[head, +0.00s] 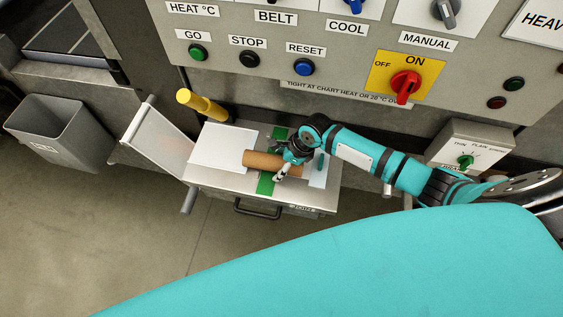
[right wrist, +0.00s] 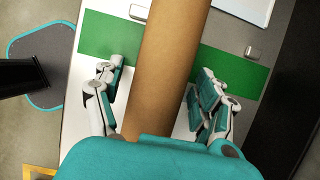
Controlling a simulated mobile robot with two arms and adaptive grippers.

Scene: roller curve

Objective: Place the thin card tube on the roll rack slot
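The brown card tube (head: 258,160) lies on a small metal bench top (head: 215,176), across a green strip (head: 265,184). My right gripper (head: 290,163) is at the tube's right part in the head view. In the right wrist view the tube (right wrist: 172,60) runs up between the two fingers (right wrist: 158,80). They stand apart, with a clear gap on the left and a smaller one on the right. The tube's near end is hidden behind my wrist. I cannot make out a roll rack slot for certain. My left gripper is not in view.
A control panel (head: 330,55) rises behind. Clear floor lies in front at left.

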